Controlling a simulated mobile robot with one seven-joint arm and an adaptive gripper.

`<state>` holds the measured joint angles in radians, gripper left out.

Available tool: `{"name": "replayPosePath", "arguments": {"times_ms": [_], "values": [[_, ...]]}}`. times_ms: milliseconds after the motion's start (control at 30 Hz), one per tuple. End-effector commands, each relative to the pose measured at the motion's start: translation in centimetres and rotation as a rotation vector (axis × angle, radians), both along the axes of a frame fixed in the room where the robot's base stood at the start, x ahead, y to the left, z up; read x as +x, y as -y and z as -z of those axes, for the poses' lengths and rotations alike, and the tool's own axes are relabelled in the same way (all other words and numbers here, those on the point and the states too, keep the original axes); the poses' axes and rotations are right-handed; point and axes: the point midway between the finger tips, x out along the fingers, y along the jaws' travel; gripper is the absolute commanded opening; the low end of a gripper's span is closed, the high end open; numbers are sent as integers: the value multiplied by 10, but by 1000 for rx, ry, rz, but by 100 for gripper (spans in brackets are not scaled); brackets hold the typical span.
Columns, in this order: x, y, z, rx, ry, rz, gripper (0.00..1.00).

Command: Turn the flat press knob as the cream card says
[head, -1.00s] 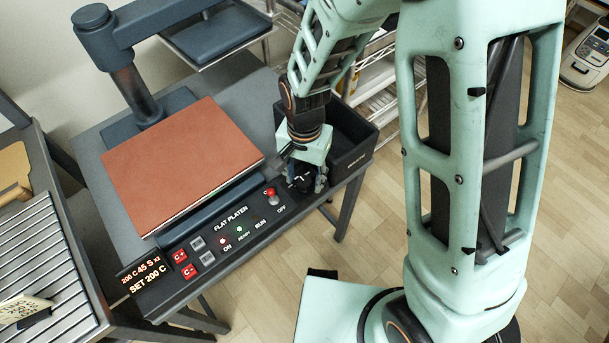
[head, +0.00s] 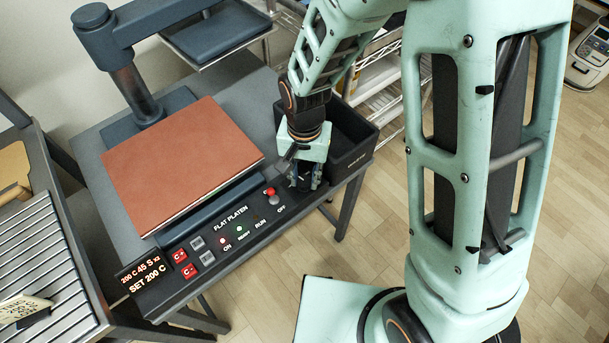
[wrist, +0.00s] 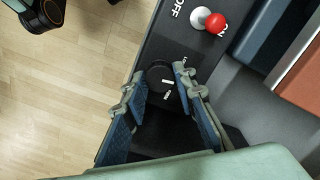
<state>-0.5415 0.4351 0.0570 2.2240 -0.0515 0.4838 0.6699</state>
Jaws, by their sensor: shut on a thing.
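The dark round press knob (wrist: 157,74) with a white mark shows in the wrist view at the right end of the black control panel. My gripper (wrist: 159,80) has its blue-grey fingers on both sides of the knob and is shut on it. In the head view my gripper (head: 304,182) points down at the panel's right end and hides the knob. The cream card (head: 24,308) stands tilted at the lower left; its writing is too small to read. The panel display (head: 146,275) reads "200 C 45 S x2" and "SET 200 C".
A red-tipped toggle (head: 272,197) by the OFF label stands close left of my gripper; it also shows in the wrist view (wrist: 208,20). The brown-topped press platen (head: 180,160) lies left. A black bin (head: 352,140) is right behind my gripper.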

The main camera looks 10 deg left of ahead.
Motion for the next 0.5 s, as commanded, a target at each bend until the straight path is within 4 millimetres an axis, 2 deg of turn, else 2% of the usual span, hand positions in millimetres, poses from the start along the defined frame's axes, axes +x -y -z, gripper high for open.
{"name": "replayPosePath", "arguments": {"times_ms": [500], "values": [[1, 0, 0, 1, 1, -451, 1]]}}
